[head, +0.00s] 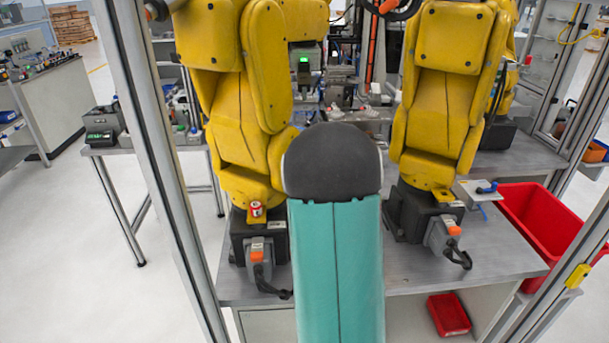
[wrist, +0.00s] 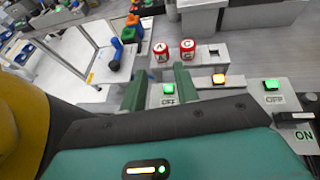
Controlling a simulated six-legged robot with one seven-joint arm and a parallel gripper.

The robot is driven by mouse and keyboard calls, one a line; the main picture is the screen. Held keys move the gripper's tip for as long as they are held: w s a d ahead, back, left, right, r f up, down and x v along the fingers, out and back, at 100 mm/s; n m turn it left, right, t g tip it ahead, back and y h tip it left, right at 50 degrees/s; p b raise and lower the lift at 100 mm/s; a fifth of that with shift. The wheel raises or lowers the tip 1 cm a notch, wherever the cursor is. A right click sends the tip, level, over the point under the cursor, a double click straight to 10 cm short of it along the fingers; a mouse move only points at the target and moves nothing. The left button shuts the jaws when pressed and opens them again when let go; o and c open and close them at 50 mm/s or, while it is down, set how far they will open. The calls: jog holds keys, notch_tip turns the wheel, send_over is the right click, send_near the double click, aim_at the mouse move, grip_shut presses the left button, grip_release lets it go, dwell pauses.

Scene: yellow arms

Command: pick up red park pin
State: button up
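Two small red-and-white cylinders stand upright side by side on a grey block in the wrist view. The left cylinder (wrist: 160,51) is marked with what looks like an A, the right cylinder (wrist: 187,49) with what looks like a C. I cannot tell which is the red park pin. In the head view a small red-and-white cylinder (head: 256,209) shows at the foot of the left yellow arm. My gripper (wrist: 160,80) has its two green fingers apart, with the cylinders beyond them and nothing visible held. My own teal arm hides the gripper in the head view.
Two large yellow arms (head: 232,110) (head: 440,110) stand on a grey table (head: 490,245). A red bin (head: 540,222) is at the right, and a smaller red tray (head: 448,314) lies below. Lit buttons (wrist: 219,79) (wrist: 271,85) sit close to my gripper. Metal posts frame the cell.

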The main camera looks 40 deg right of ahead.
jog(key=shift+s+r, duration=0.15)
jog(key=x, duration=1.2)
jog(key=shift+a, duration=0.1)
jog(key=c, duration=0.6)
